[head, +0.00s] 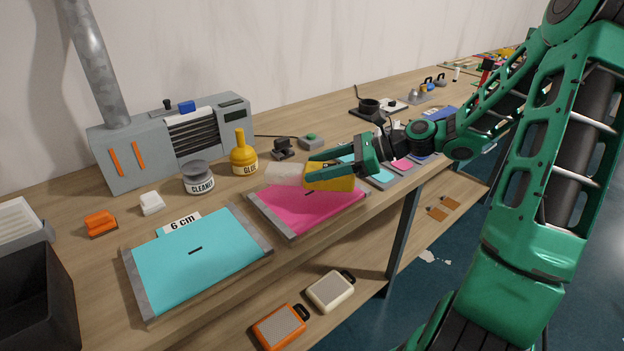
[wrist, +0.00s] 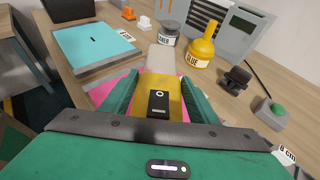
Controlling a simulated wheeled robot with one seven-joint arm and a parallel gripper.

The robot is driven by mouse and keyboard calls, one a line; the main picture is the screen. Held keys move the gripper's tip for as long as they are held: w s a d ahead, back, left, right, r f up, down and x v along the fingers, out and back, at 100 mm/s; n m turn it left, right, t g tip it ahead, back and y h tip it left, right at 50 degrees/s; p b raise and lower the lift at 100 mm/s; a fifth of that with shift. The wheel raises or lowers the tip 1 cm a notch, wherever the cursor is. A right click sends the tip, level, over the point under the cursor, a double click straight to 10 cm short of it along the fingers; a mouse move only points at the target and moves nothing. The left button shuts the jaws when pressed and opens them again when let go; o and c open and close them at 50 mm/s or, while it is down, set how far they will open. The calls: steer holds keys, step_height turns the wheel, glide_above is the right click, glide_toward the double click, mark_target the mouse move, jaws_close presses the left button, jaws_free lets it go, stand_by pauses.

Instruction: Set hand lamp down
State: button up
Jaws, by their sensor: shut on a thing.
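The hand lamp (head: 330,178) has a yellow body and a pale, translucent head that points left in the head view. In the wrist view the hand lamp (wrist: 165,84) shows a black switch plate on its yellow body. My gripper (head: 318,172) is shut on the yellow body, with one green finger on each side. The lamp is over the pink panel (head: 310,215), near its back edge. I cannot tell whether the lamp touches the panel or the tabletop. Part of its body is hidden by a finger.
A cyan panel (head: 197,258) lies to the left. A yellow glue bottle (head: 243,158), a cleaner tin (head: 198,180) and a small black device (head: 283,149) stand behind the lamp. A grey machine (head: 172,140) is at the wall. Orange and cream cases (head: 331,291) sit on the lower shelf.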

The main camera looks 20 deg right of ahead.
steer(key=shift+a+f, duration=0.1)
steer(key=shift+f, duration=1.6)
steer(key=o, duration=0.9)
steer(key=shift+f, duration=0.1)
steer(key=o, duration=0.4)
